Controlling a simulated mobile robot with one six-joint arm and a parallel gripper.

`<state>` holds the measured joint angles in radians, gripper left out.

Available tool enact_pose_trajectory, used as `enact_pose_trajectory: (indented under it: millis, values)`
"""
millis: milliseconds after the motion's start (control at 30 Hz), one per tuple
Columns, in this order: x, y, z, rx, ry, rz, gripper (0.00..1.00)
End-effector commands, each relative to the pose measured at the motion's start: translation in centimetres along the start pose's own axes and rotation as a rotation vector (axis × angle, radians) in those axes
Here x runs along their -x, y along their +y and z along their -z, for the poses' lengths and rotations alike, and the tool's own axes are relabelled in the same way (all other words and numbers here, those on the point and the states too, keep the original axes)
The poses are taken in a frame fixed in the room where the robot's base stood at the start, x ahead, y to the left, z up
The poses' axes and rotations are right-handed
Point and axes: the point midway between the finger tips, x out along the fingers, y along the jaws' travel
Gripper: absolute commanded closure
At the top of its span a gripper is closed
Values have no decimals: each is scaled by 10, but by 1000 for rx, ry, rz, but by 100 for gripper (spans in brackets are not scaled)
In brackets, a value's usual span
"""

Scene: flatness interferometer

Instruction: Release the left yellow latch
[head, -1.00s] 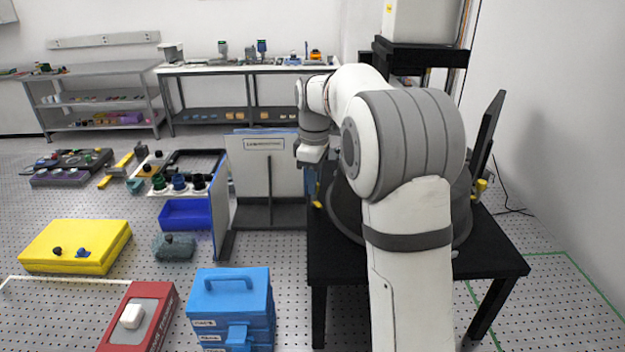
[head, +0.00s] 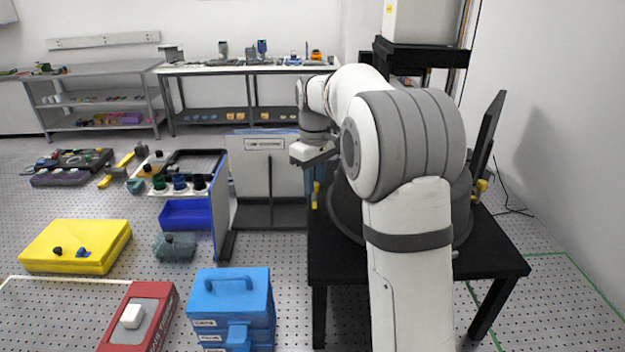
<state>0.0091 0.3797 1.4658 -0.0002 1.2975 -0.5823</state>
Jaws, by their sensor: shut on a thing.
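The left yellow latch (head: 316,195) shows in the head view as a small upright yellow piece at the left edge of the dark round instrument (head: 342,207) on the black table. My gripper (head: 315,155) is just above the latch. It is shut on the latch, though its fingertips are small and hard to make out. The right yellow latch (head: 480,187) sticks out on the instrument's right side. My own arm hides most of the instrument between the two latches.
The black table (head: 500,262) carries the instrument. A white upright panel (head: 250,185) stands close left of my gripper. A dark tilted screen (head: 487,130) stands at the right. A blue drawer box (head: 230,300) and red box (head: 160,305) are in front left.

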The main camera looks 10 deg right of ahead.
Motion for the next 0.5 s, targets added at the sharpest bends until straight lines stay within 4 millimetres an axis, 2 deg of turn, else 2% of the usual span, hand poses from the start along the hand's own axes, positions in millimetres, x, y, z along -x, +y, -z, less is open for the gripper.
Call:
enact_pose_trajectory:
  millis: [300,333,500]
  values:
    - [3,1,2,-1,9,-6,100]
    - [3,1,2,-1,10,-6,74]
    - [2,1,1,-1,6,-4,60]
